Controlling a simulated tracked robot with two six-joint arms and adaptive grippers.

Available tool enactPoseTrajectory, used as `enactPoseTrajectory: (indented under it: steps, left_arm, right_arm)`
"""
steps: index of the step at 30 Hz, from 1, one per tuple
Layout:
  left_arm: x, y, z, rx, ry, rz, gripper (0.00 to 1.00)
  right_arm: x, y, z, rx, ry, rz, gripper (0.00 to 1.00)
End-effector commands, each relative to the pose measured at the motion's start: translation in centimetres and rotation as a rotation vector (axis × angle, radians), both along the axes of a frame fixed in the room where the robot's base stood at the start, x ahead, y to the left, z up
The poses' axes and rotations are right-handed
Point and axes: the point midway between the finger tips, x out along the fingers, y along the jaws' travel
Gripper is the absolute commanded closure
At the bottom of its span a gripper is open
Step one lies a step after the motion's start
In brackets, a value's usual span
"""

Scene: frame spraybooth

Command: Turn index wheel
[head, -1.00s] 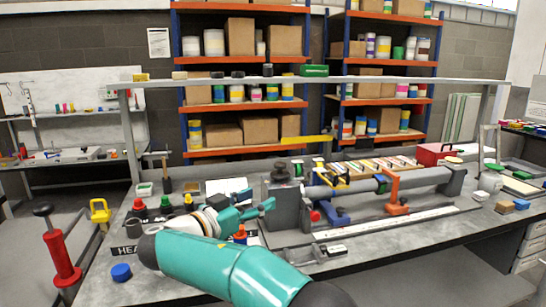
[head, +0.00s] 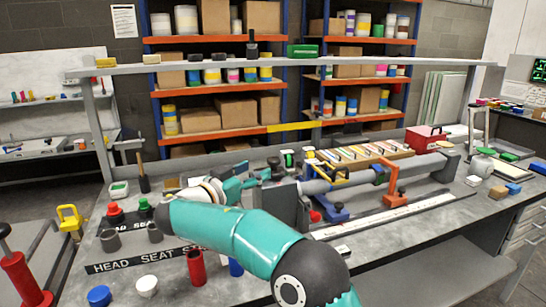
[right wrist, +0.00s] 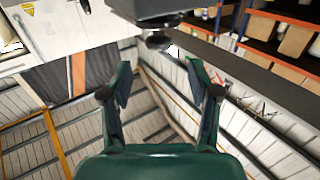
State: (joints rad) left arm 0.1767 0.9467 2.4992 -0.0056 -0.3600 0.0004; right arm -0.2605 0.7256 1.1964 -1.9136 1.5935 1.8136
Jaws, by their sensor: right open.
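The index wheel seems to be the dark round knob (head: 278,165) on top of the grey headstock (head: 291,205) at the left end of the long grey tube. My right gripper (head: 262,176), teal, is at the headstock's left side, level with the knob; contact cannot be told. In the right wrist view my right gripper (right wrist: 160,72) has its two fingers spread with nothing between them. A dark block with a round knob (right wrist: 157,40) shows just beyond the fingertips. My left gripper is not in view.
An orange clamp (head: 392,182) holds the tube. A grey rail (head: 290,66) crosses above the bench.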

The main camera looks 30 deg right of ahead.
Motion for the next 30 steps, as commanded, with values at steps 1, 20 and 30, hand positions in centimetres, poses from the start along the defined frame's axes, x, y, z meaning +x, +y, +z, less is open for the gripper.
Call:
enactPoseTrajectory:
  steps: [1, 20, 30]
  left_arm:
    - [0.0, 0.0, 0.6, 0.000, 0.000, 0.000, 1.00]
    - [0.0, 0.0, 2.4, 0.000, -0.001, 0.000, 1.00]
    - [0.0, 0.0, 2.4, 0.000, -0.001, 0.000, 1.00]
  right_arm:
    - [0.3, -1.2, 0.2, 0.000, 0.001, -0.005, 0.39]
    - [3.1, -8.1, 0.0, 0.000, 0.001, 0.003, 0.39]
    - [3.1, -8.0, 0.0, 0.000, 0.000, 0.005, 0.60]
